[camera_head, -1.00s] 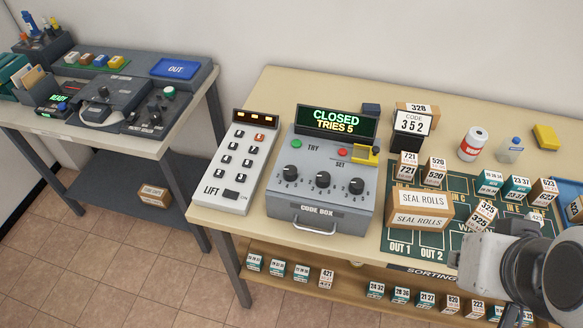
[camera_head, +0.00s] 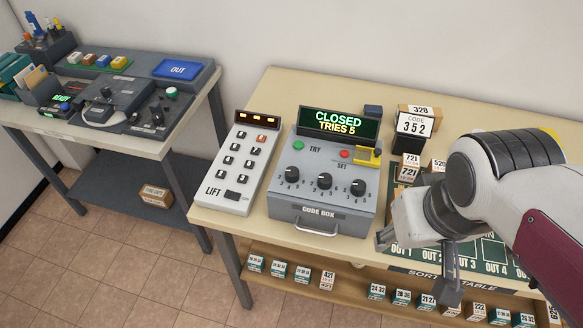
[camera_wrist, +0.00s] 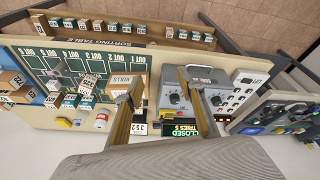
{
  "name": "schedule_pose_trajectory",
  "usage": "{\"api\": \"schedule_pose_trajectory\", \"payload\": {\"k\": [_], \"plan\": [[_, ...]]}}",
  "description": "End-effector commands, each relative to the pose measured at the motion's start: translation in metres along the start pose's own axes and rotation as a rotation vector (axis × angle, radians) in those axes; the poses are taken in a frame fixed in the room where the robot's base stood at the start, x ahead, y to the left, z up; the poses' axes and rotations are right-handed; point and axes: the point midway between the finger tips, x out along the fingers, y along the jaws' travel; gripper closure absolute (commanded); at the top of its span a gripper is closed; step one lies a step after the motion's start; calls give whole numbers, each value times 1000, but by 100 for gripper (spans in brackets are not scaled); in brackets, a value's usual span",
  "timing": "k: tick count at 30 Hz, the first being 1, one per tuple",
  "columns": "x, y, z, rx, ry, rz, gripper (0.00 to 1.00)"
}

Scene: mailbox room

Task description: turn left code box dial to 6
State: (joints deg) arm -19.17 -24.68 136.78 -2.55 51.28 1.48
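The grey code box (camera_head: 322,212) stands on the table with three black dials across its sloped face. The left dial (camera_head: 292,174) is clear of my gripper; its exact pointer setting is too small to read. The box's screen (camera_head: 338,122) shows CLOSED, TRIES 5. My gripper (camera_head: 416,266) is open and empty, right of the box and apart from it. In the wrist view the code box (camera_wrist: 206,76) shows upside down, partly hidden by one finger, with one dial (camera_wrist: 174,98) visible between the fingers.
A LIFT keypad (camera_head: 240,165) stands close left of the code box. A CODE 352 card (camera_head: 413,124) stands behind right. Small boxes (camera_head: 408,172) and the green sorting mat (camera_head: 490,250) lie right, partly behind my arm. The air above the code box is free.

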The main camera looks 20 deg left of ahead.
Motion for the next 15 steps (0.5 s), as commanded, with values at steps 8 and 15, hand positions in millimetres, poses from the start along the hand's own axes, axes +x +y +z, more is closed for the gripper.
{"api": "schedule_pose_trajectory", "payload": {"k": [8,15], "plan": [[20,-33,-36,-81,-50,5,61],[39,-67,-66,-111,-72,22,61]]}}
